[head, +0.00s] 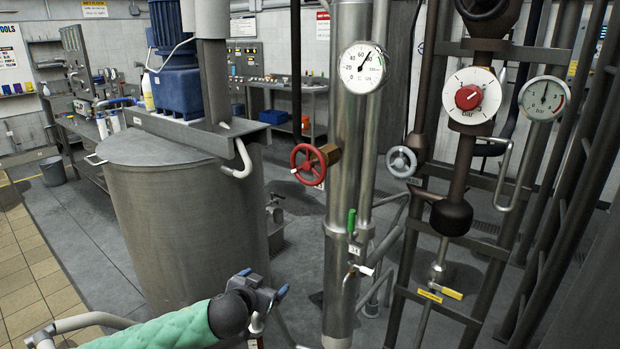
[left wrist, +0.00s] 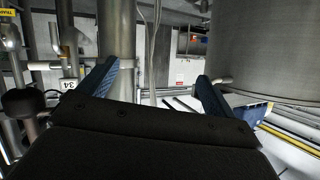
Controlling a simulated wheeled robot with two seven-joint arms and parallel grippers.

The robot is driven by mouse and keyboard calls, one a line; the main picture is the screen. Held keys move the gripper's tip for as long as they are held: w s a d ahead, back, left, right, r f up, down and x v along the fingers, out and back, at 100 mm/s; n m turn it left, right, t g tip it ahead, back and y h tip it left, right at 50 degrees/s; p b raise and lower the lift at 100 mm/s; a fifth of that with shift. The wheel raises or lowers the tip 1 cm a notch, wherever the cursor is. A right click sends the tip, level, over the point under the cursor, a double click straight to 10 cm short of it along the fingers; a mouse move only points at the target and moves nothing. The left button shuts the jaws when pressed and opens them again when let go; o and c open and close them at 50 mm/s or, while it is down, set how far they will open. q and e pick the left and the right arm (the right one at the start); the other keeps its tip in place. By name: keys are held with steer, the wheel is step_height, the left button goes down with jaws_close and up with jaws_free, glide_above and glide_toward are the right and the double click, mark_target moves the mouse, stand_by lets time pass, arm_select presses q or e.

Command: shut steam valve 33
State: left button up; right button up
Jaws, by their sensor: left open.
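A red handwheel (head: 308,163) sits on a brass valve body at the left of a steel column (head: 345,200). A grey handwheel (head: 402,162) is to its right. A green lever (head: 351,221) stands upright on the column above a tag (head: 354,250) that reads 34; this tag also shows in the left wrist view (left wrist: 69,85). I can read no tag 33, so I cannot tell which valve it is. My left gripper (head: 263,283) is open and empty, below the red handwheel and left of the column. Its spread fingers (left wrist: 154,88) show in the left wrist view. My right gripper is not in view.
A large steel vessel (head: 185,220) with a blue motor stands left of the column. Pipes, gauges and a red knob (head: 468,97) crowd the right. A yellow lever (head: 452,293) sits low there. Grey floor (head: 70,235) is clear left of the vessel.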

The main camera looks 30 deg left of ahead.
arm_select(q)
steer(key=w+r+m+t+h+p, duration=0.1)
steer(key=w+r+t, duration=0.15)
steer(key=r, duration=0.55)
steer(key=w+r+t+h+p, duration=0.1)
steer(key=w+r, duration=0.3)
steer(key=r, duration=0.4)
steer(key=m+t+h+p, duration=0.2)
steer(key=h, duration=0.1)
glide_toward(306, 167)
steer(key=w, duration=0.4)
steer(key=shift+w, duration=0.15)
steer(key=shift+w+r+h, duration=0.1)
steer(key=shift+h, duration=0.2)
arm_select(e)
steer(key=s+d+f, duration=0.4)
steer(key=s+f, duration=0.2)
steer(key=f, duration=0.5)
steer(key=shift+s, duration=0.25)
arm_select(q)
steer(key=shift+w+b, duration=0.2)
steer(key=shift+b, duration=0.1)
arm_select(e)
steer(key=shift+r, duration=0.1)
arm_select(q)
steer(key=shift+w+d, duration=0.15)
steer(key=shift+w, duration=0.2)
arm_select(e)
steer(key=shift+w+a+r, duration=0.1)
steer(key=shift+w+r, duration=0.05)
